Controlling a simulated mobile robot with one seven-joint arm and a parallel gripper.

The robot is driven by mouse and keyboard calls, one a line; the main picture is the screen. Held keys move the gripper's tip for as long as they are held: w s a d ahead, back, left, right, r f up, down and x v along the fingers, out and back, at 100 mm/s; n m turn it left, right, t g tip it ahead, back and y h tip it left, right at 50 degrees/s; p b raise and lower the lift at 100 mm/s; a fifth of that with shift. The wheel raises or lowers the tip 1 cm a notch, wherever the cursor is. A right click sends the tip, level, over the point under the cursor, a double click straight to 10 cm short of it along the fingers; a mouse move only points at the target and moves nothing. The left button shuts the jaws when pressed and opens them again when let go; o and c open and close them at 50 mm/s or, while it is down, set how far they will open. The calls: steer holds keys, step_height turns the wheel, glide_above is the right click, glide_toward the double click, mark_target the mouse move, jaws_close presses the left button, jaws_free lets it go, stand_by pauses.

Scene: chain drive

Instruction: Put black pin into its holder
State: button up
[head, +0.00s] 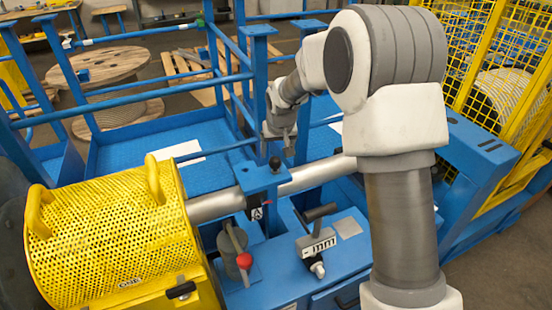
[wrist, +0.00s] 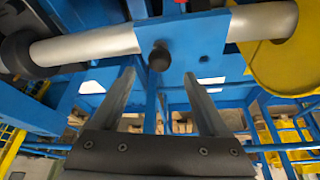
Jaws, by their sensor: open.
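The black pin shows as a round black knob (head: 275,162) on top of the blue bracket (head: 258,181) around the silver shaft. In the wrist view the knob (wrist: 159,57) stands out from the bracket's blue face (wrist: 198,42), just beyond my fingertips and between their lines. The pin's shank is hidden, so I cannot tell how deep it sits, and no separate holder is clearly visible. My gripper (wrist: 158,76) is open and empty, with one finger on each side of the knob's line. In the head view my gripper (head: 287,142) is just above and behind the knob.
The silver shaft (head: 215,205) runs from a yellow perforated guard (head: 115,245) towards my arm. A red-knobbed lever (head: 243,260) and a black-handled lever (head: 320,212) stand in front of the bracket. Blue rails (head: 225,60) rise behind it.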

steer(key=s+d+r, duration=0.4)
steer(key=s+r, duration=0.4)
steer(key=s+d+r, duration=0.4)
steer(key=s+r, duration=0.4)
steer(key=s+d, duration=0.2)
steer(key=s, duration=0.7)
steer(key=s+d+m+t, duration=0.1)
steer(key=s+d, duration=0.1)
steer(key=s, duration=0.8)
steer(key=shift+s+d+r+m+h, duration=0.2)
steer(key=shift+r+m+h, duration=0.1)
steer(key=shift+r, duration=0.1)
steer(key=c, duration=0.4)
steer(key=shift+a, duration=0.1)
steer(key=shift+c, duration=0.2)
